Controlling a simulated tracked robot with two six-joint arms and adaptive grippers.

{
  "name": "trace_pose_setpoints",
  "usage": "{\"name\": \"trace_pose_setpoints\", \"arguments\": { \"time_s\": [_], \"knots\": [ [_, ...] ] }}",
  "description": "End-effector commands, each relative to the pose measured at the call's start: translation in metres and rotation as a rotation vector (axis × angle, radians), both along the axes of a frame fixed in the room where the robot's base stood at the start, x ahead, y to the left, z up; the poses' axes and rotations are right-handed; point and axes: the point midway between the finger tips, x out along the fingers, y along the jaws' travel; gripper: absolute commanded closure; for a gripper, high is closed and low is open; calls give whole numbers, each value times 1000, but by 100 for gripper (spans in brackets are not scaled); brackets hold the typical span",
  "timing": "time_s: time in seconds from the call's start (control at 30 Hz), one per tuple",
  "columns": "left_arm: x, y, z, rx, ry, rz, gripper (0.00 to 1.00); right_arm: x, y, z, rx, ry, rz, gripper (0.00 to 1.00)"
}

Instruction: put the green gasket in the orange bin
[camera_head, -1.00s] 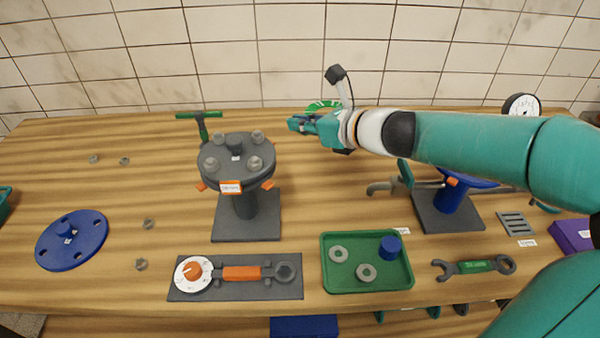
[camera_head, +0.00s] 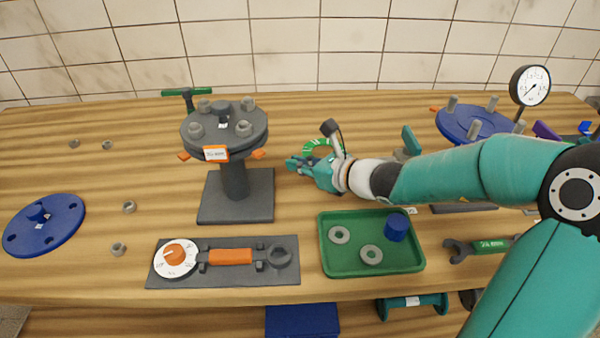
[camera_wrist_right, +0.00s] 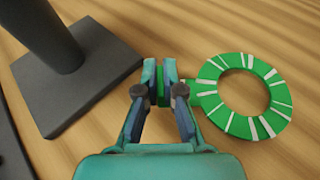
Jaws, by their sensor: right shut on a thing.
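The green gasket (camera_head: 311,148) is a flat ring with white radial stripes, partly hidden behind my right gripper in the head view. My right gripper (camera_head: 294,163) is over the bench, right of the dark flanged stand. In the right wrist view, the gripper (camera_wrist_right: 163,84) is shut on the tab at the side of the gasket (camera_wrist_right: 239,62), and the ring sticks out to the right. I cannot tell whether the ring touches the wood. No orange bin shows in these frames. My left gripper is not in view.
The grey flanged stand (camera_head: 234,180) with bolts is close on the left. A green tray (camera_head: 345,262) with washers and a blue cylinder lies in front. A blue flange (camera_head: 470,126) and a gauge (camera_head: 530,85) stand at the right. The bench's back edge is near the wall.

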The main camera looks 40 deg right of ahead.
Motion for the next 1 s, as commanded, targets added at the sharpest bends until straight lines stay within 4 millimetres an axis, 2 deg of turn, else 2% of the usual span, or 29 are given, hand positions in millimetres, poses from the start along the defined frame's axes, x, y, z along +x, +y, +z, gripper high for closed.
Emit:
{"name": "trace_pose_setpoints", "arguments": {
  "time_s": [0.03, 0.1, 0.47, 0.5, 0.6, 1.0],
  "knots": [
    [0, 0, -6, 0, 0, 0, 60, 0, 0, -11, 1, 2, -1, 100],
    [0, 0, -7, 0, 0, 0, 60, 0, 0, -16, 2, 1, -1, 100],
    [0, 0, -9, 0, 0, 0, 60, 0, 0, -18, -1, -1, 0, 100],
    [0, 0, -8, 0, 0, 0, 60, 0, 0, -17, -1, 0, 0, 87],
    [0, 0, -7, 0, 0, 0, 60, 0, 0, -17, -1, 0, 0, 70],
    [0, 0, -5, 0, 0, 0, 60, -1, 0, -14, -1, -1, -1, 69]
  ]
}}
